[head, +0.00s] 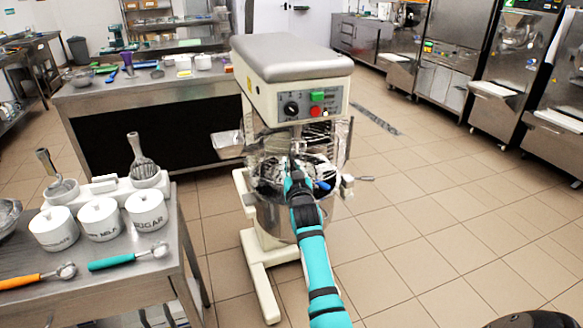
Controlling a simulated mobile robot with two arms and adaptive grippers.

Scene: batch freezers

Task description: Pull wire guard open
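The planetary mixer (292,65) stands in the middle of the head view, with a grey top, a cream body and a black dial with green and red buttons. Its wire guard (335,136) shows as thin metal bars below the head, above the steel bowl (272,212). My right gripper (293,166) is at the front of the mixer, at the guard and over the bowl. Its fingers are small and dark against the metal, so contact and opening cannot be told. My arm hides part of the bowl. My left gripper is out of view.
A steel table (150,265) at left holds white jars (100,218), scoops and handled tools. A longer counter (120,92) stands behind. Freezers (510,65) line the right back. The tiled floor right of the mixer is clear.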

